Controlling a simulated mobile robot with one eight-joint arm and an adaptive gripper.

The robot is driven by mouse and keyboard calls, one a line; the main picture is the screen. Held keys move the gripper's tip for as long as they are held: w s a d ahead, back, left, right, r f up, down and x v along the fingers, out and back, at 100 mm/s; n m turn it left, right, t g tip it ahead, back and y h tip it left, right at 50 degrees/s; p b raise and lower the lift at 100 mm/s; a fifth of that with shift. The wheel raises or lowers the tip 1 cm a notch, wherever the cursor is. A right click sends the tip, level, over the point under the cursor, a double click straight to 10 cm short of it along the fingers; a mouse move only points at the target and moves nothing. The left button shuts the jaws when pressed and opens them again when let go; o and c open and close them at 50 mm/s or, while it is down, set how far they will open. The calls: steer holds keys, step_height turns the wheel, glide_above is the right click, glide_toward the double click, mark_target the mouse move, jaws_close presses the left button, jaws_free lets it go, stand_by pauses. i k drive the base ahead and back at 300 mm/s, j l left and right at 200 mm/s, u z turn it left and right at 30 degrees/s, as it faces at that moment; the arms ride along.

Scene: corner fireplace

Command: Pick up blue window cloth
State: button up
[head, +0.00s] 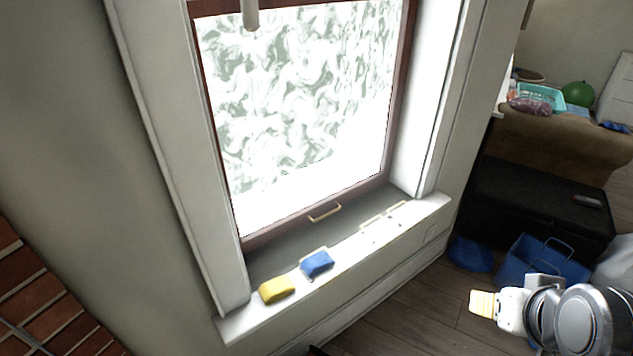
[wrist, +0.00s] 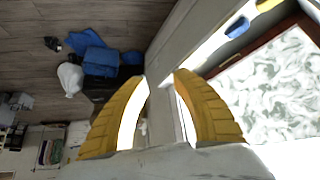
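The blue window cloth (head: 317,264) lies on the white window sill (head: 235,326), in front of the window. In the wrist view the blue cloth (wrist: 237,27) is near the top right, past the right finger. My gripper (wrist: 160,78) has its two yellow fingers spread apart with nothing between them. In the head view my gripper (head: 483,303) is at the lower right, well to the right of the cloth and away from the sill.
A blue bin (head: 545,262) and a black chest (head: 530,205) stand on the floor at right. Wooden floor (head: 420,310) is open below the sill.

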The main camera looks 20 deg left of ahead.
mark_target(316, 264)
steer(key=i+l+u, duration=0.25)
steer(key=i+u, duration=0.15)
steer(key=i+l+u, duration=0.65)
steer(key=l+u, duration=0.15)
steer(key=i+l+u, duration=0.2)
steer(key=l+u, duration=0.2)
steer(key=l, duration=0.15)
